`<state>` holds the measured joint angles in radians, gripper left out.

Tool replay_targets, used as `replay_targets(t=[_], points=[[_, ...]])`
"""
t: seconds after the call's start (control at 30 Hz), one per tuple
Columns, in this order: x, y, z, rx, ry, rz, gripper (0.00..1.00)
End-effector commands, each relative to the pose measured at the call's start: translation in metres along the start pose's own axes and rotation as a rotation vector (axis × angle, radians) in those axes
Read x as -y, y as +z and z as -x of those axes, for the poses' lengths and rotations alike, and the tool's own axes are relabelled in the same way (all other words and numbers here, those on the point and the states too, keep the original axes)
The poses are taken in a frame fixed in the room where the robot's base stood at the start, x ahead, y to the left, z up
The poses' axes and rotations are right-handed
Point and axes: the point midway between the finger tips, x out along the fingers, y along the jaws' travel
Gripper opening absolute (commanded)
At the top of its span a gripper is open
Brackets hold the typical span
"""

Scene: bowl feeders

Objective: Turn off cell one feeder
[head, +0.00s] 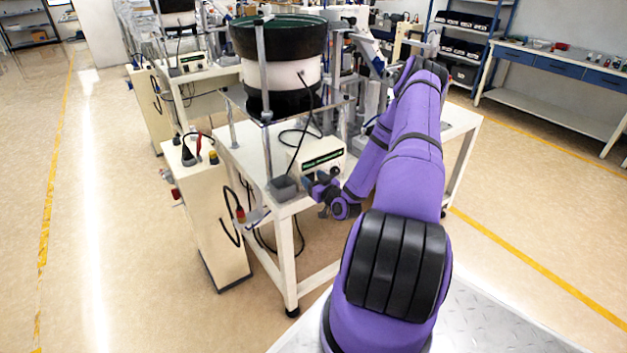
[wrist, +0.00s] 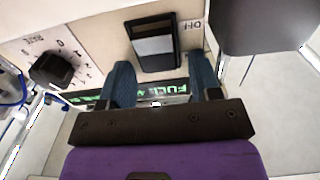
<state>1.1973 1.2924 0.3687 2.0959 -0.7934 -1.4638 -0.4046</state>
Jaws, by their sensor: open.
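The nearest bowl feeder (head: 278,40) has a dark green bowl and stands on a white table. Its cream controller box (head: 312,150) sits at the table's front edge. In the wrist view, the controller's panel (wrist: 105,42) fills the upper part. In the head view my gripper (head: 320,187) is at the controller's front, partly hidden by my wrist.
A black knob (wrist: 52,69) with a dial is left of the switch. A green-lit display (wrist: 168,90) shows behind the fingers. A small grey open box (head: 284,188) stands left of the controller. A cream cabinet (head: 205,215) with a red-topped part stands left of the table. Floor at far left is clear.

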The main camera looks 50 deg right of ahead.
Motion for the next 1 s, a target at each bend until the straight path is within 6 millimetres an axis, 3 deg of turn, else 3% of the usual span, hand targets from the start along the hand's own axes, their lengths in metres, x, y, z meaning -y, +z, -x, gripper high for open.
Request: replay_targets(t=[0.13, 0.3, 0.37, 0.57, 1.0], points=[[0.000, 0.000, 0.000, 0.000, 0.000, 0.000, 0.57], [0.000, 0.000, 0.000, 0.000, 0.000, 0.000, 0.18], [0.000, 0.000, 0.000, 0.000, 0.000, 0.000, 0.08], [0.000, 0.002, 0.001, -0.030, 0.001, 0.001, 0.08], [0.000, 0.010, 0.004, -0.362, 0.001, 0.001, 0.08]])
